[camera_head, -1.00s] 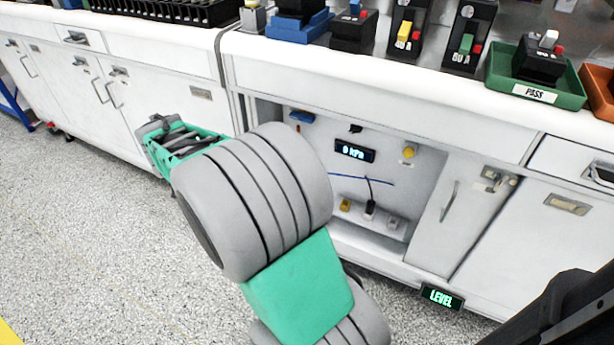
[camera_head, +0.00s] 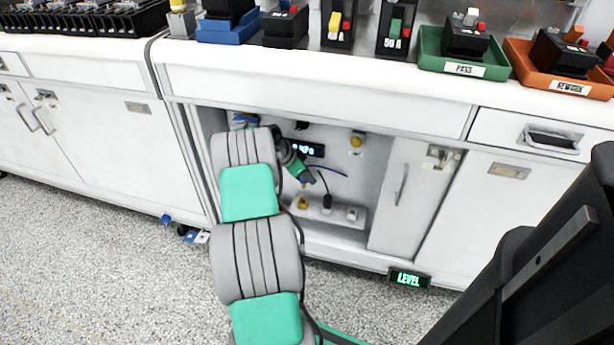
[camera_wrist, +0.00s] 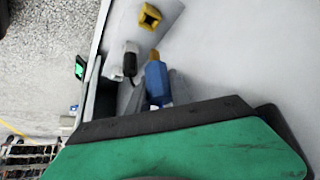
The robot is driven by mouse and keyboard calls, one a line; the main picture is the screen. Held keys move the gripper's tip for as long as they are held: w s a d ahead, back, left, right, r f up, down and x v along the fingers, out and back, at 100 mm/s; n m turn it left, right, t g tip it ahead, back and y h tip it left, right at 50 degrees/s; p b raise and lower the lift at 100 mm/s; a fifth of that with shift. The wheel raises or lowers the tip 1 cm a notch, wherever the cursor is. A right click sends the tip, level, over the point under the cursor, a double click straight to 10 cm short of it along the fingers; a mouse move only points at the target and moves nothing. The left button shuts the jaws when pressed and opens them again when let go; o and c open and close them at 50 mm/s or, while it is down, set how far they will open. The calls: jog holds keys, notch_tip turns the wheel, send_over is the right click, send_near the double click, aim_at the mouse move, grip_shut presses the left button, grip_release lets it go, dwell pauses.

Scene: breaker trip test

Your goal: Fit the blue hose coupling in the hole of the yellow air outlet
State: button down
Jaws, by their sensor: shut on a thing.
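The blue hose coupling (camera_wrist: 157,84), with a brass-coloured tip pointing up in the wrist picture, is held between the dark fingers of my gripper (camera_wrist: 150,98). In the head view my gripper (camera_head: 307,178) is inside the open cabinet bay, small and partly hidden by my arm. The yellow air outlet (camera_wrist: 150,16) is a square block with a dark hole, beyond the coupling's tip and apart from it. It also shows in the head view as a small yellow block (camera_head: 302,202) low in the bay, just below my gripper.
A black plug (camera_wrist: 130,57) stands beside the outlet; a white socket (camera_head: 352,214) is to its right. A lit display (camera_head: 309,149) and a yellow knob (camera_head: 357,140) are on the back wall. The bay's side wall (camera_head: 207,150) and the cabinet door (camera_head: 405,190) bound the space.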

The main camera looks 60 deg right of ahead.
jog(key=shift+w+a, duration=0.1)
jog(key=shift+f+b, duration=0.2)
jog(key=shift+b, duration=0.15)
jog(key=b, duration=0.4)
send_over(306, 200)
jog(key=shift+a+f, duration=0.1)
jog(key=shift+f, duration=2.6)
jog(key=shift+f+b, duration=1.6)
jog(key=shift+f, duration=0.45)
jog(key=c, duration=1.1)
grip_release()
jog(key=p+v, duration=0.3)
jog(key=v, duration=0.4)
jog(key=shift+a+r, duration=0.2)
jog(key=shift+r, duration=0.15)
